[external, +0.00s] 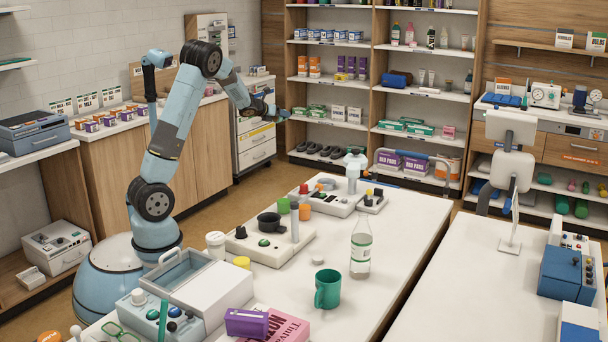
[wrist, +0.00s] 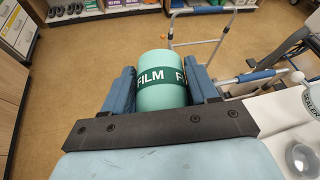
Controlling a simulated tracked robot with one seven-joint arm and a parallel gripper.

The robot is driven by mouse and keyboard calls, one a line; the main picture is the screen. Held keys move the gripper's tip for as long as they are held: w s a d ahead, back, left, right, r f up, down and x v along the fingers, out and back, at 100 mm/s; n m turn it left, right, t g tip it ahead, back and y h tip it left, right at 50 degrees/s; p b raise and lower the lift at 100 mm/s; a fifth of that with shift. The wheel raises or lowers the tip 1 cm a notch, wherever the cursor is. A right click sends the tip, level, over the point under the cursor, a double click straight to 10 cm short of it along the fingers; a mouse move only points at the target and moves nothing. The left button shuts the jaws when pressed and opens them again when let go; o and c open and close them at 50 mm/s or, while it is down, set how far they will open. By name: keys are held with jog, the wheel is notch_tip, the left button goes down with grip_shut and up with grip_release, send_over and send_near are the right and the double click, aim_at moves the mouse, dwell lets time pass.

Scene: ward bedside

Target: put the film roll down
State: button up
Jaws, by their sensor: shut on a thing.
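The film roll (wrist: 160,85) is a mint-green cylinder with a dark green band reading "FILM". In the wrist view it sits between the two blue fingers of my gripper (wrist: 160,92), which is shut on it. The floor shows beyond and below the roll, so it is held in the air. In the external view my gripper (external: 276,114) is raised at the end of the outstretched arm, beyond the far side of the white table (external: 400,225). The roll is too small there to make out clearly.
A walking frame (wrist: 210,28) stands on the floor ahead. Stocked shelves (external: 375,100) line the back.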

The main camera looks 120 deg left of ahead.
jog(key=s+r, duration=0.4)
jog(key=r, duration=0.2)
jog(key=w+d+f+m+t+h, duration=0.15)
jog(key=w+d+m+t, duration=0.25)
jog(key=w, duration=1.4)
jog(key=w+d+m+t+h, duration=0.3)
jog(key=w, duration=1.5)
jog(key=w+d+m+t+h, duration=0.3)
jog(key=w+d+m+h, duration=0.65)
jog(key=w+d, duration=2.05)
notch_tip(320, 180, down, 16)
jog(key=w+a, duration=0.1)
jog(key=shift+a+f, duration=0.15)
jog(key=shift+a, duration=0.15)
